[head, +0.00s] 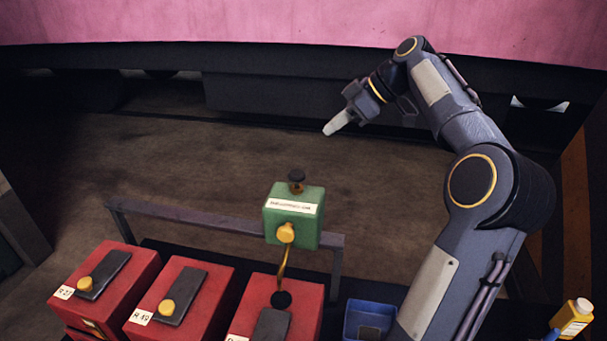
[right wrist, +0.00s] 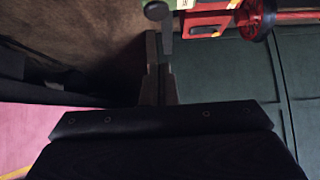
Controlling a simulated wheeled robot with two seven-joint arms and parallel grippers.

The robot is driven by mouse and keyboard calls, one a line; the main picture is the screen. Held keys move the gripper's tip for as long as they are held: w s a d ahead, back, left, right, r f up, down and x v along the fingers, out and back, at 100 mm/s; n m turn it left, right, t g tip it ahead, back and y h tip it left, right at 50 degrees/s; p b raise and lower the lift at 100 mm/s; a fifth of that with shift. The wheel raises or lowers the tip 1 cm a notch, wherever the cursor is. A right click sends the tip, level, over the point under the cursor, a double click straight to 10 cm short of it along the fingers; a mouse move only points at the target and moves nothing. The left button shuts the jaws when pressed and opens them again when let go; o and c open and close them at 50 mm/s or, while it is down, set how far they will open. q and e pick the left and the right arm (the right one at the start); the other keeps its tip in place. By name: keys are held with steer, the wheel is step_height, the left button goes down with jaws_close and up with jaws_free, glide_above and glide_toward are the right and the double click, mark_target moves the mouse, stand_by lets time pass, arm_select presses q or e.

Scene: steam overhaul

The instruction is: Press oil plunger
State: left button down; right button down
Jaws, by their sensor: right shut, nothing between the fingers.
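The oil plunger is a black knob (head: 297,175) on a short brassy stem on top of a green oiler box (head: 293,203). The box has a white label and a yellow knob on its front. My right gripper (head: 328,131) is shut and empty, above and beyond the plunger to its right, apart from it in the head view. In the right wrist view the shut fingers (right wrist: 160,72) point up the picture, toward a dark round knob (right wrist: 157,11) beside a sliver of green box at the top edge. My left gripper is not in view.
Several red boxes (head: 201,284) with dark plates and yellow knobs stand in front. A grey rail (head: 190,216) runs behind them. A blue bin (head: 372,318) and a yellow bottle (head: 572,318) are at the lower right. A pink body (head: 300,22) spans the top.

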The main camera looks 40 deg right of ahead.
stand_by(0.4)
steer(key=p, duration=0.1)
glide_toward(292, 173)
steer(key=w+a, duration=0.2)
steer(key=w, duration=0.1)
steer(key=f, duration=0.2)
steer(key=f+p, duration=0.1)
steer(key=shift+w+a, duration=0.1)
steer(key=shift+a, duration=0.15)
steer(key=shift+f, duration=0.55)
